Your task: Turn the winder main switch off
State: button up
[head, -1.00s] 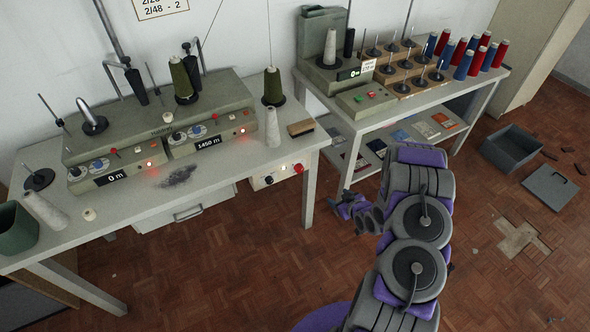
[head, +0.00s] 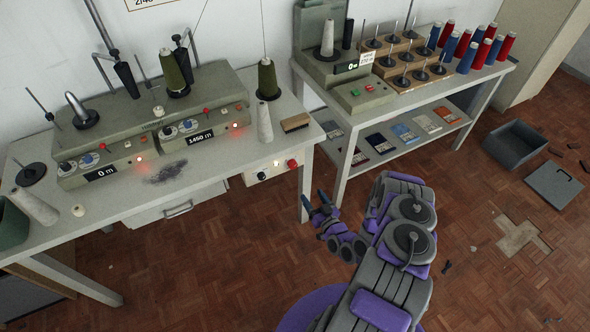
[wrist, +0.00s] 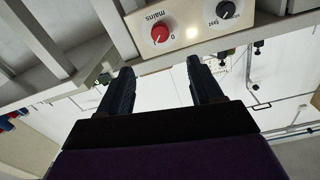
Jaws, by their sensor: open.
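The winder (head: 150,125) stands on the left table with displays reading 0 m and 1450 m and red lamps lit. Its switch panel (head: 278,174) is under the table's front right edge. It carries a red knob (head: 292,164), a black knob (head: 262,176) and a pale lit lamp. In the wrist view the red knob (wrist: 160,34) is marked "mains", with a 0 beside it, and the black knob (wrist: 227,9) is at the upper right. My gripper (head: 315,198) is open and empty, apart from the panel; its fingers (wrist: 161,68) point toward the red knob, which sits between them in the picture.
A table leg (head: 305,190) stands close to my gripper. A second table (head: 430,125) at the right holds a counter unit and spools, with cards on its lower shelf. A grey crate (head: 515,145) and its lid (head: 553,187) lie on the floor. The floor before the left table is clear.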

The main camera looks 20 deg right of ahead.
aim_at(294, 167)
jog(key=w+b, duration=0.2)
jog(key=w, duration=1.3)
jog(key=shift+w+a, duration=0.15)
jog(key=shift+w, duration=0.05)
jog(key=shift+c, duration=0.5)
jog(key=c, duration=1)
jog(key=shift+o, duration=0.2)
